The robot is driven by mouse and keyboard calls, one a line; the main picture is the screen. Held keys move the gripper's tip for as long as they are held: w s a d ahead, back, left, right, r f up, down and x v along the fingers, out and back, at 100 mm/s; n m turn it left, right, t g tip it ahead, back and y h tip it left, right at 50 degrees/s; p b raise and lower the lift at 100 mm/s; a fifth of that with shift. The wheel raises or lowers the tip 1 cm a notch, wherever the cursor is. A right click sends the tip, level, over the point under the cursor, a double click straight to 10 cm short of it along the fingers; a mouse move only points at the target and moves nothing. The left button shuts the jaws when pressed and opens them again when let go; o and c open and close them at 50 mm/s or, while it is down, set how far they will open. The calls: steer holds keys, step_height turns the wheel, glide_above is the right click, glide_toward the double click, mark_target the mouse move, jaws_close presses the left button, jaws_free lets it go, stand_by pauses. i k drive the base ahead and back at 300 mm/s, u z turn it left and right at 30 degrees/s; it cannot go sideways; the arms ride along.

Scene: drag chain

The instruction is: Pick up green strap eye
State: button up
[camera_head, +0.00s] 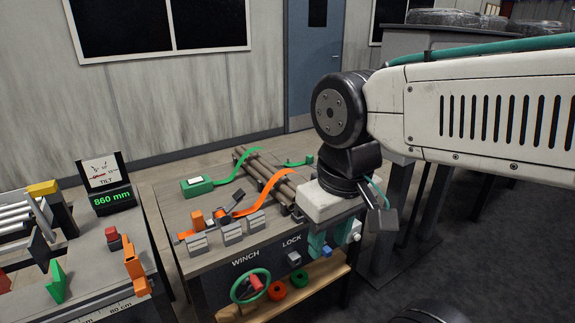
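A green strap (232,173) runs from a green block with a white label (196,187) toward a bundle of brown bars (265,173) on the workbench. A small green piece (298,162) lies beyond the bars at the bench's back right. It looks like the strap's far end, but it is too small to make out an eye. My gripper (322,242) hangs at the bench's front right, under a pale block at the end of my arm. It is apart from the green piece, nearer the camera. Its fingertips are small and partly hidden, so their opening is unclear.
An orange strap (245,204) with an orange-and-dark buckle crosses the bench, near several grey labelled blocks (232,233). A green handwheel (250,286) is on the bench front. A second bench with a display reading 860 mm (113,198) stands left.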

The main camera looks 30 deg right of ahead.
mark_target(310, 158)
steer(key=z, duration=2.4)
steer(key=i, duration=2.45)
steer(key=u, duration=2.8)
steer(key=i, duration=0.55)
